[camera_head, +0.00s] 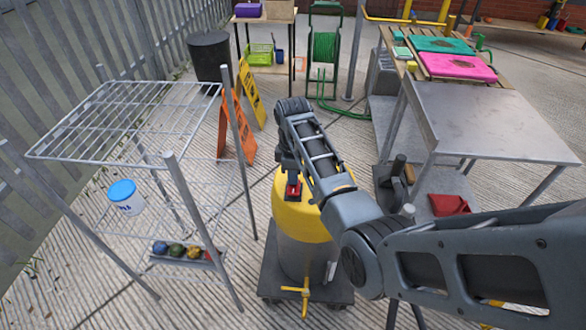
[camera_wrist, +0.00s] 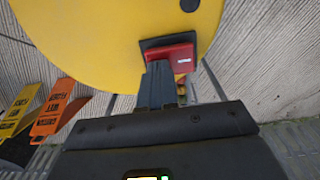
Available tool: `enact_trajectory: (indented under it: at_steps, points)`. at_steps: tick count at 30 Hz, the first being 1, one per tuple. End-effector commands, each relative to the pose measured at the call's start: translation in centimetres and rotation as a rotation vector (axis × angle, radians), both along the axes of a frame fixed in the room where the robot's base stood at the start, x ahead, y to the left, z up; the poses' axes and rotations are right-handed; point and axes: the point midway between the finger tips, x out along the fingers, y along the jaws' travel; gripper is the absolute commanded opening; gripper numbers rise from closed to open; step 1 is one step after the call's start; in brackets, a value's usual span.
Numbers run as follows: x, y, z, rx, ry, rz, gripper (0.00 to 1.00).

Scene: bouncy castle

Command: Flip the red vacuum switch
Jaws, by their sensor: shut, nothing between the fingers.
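The vacuum is a grey drum with a yellow top (camera_head: 301,220), standing on a dark wheeled base between the wire rack and the metal table. Its red switch (camera_head: 293,191) sits in a dark mount on the yellow top. In the wrist view the red switch (camera_wrist: 180,52) is just beyond my fingertips, against the yellow top (camera_wrist: 110,30). My gripper (camera_head: 291,174) points down at the switch with its fingers together and nothing between them. In the wrist view my gripper (camera_wrist: 158,66) overlaps the switch's lower left part; I cannot tell whether it touches. The switch's position is unclear.
Orange and yellow floor signs (camera_head: 238,128) stand behind. A metal table (camera_head: 490,122) is at right. My arm crosses the lower right.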

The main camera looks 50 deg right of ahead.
Motion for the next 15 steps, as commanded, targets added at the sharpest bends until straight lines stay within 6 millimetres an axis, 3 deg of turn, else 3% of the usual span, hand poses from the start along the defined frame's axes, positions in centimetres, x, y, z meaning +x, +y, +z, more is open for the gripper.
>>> enact_trajectory:
  at_steps: [8, 15]
  points:
    - [0.0, 0.0, 0.0, 0.0, 0.0, 0.0, 0.0]
    - [1.1, 0.0, -0.3, 0.001, 0.0, 0.0, 0.0]
